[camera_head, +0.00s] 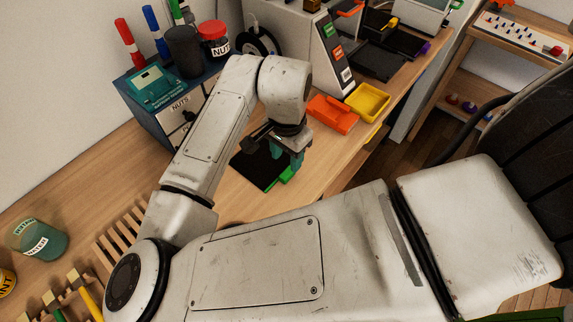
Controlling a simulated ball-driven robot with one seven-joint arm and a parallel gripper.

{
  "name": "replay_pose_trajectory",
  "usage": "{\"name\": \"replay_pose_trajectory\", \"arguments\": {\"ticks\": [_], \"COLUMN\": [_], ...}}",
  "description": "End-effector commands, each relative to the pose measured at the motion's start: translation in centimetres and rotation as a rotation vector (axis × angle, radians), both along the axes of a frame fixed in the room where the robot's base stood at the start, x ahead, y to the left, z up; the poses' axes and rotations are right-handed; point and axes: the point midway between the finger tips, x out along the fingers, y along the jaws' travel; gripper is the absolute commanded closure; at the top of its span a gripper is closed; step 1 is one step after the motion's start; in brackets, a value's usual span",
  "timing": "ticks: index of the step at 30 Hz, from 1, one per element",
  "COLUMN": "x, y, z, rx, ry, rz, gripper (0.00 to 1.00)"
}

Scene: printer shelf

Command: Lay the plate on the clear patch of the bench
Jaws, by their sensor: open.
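A flat black plate (258,168) with a bright green tab at its right corner appears to lie flat on the wooden bench (229,188), left of and below my gripper. My gripper (287,158) points down with its teal fingers open, just above or beside the green tab. Whether the fingers touch the tab cannot be told from this angle. The gripper and wrist hide part of the plate's upper right edge. Bare bench wood shows around the plate.
An orange box (332,114) and a yellow tray (368,102) sit right of the gripper. A blue drawer unit (165,105) with pens, a black cup and a red-lidded jar stands behind. A white printer (325,50) is at the back. A slatted rack (122,238) is at left.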

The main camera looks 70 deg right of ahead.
Motion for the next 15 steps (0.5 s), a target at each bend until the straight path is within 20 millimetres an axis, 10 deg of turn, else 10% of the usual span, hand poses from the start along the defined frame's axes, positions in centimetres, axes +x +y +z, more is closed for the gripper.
{"name": "replay_pose_trajectory", "arguments": {"ticks": [15], "x": [0.0], "y": [0.0], "z": [5.9], "rx": [0.0], "ry": [0.001], "rz": [-0.001], "gripper": [0.52]}}
